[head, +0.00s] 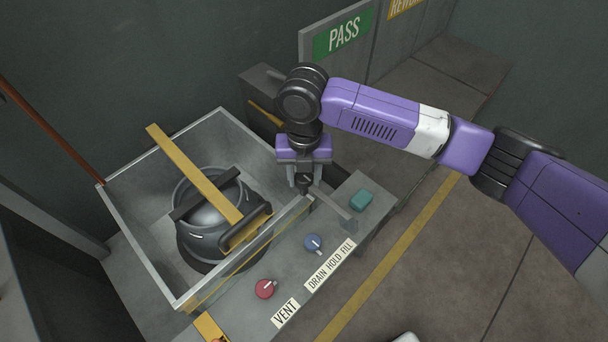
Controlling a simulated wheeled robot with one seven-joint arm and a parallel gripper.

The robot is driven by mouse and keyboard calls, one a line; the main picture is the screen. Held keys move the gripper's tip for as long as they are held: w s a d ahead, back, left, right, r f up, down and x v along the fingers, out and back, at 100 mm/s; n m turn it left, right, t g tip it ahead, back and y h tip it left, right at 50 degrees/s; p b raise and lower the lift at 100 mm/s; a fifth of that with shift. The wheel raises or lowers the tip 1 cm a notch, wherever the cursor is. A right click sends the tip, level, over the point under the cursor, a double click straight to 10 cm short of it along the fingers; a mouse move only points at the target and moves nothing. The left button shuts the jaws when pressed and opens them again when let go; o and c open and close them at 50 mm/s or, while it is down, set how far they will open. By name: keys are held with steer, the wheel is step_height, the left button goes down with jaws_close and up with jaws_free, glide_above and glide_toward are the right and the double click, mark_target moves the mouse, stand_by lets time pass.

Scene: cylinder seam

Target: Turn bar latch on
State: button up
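A long yellow bar (190,168) lies slantwise over a dark round vessel (208,222) inside an open-topped grey box. It looks like the bar latch, though no label names it. Its upper-left end sticks out past the box's back wall, and its lower-right end is near a yellow-edged handle (246,232) on the vessel. A short dark crosspiece (205,193) passes under the bar. My gripper (305,184) points down at the box's right corner, to the right of the bar and apart from it. Its fingertips are small and dark here, and their opening is unclear.
The grey box wall (138,252) surrounds the vessel. A thin grey plate (338,212) stands just right of my gripper. The floor at right is open.

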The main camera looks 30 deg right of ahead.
jaws_close()
steer(key=shift+r, duration=0.1)
steer(key=m+p, duration=0.2)
steer(key=m, duration=0.1)
steer(key=shift+r+m, duration=0.1)
steer(key=shift+m, duration=0.3)
steer(key=m+p, duration=0.4)
steer(key=m, duration=0.1)
steer(key=shift+m, duration=0.3)
steer(key=m+p, duration=0.3)
steer(key=m, duration=0.1)
steer(key=shift+p, duration=0.3)
steer(key=shift+m+p, duration=1.45)
steer(key=shift+m, duration=0.75)
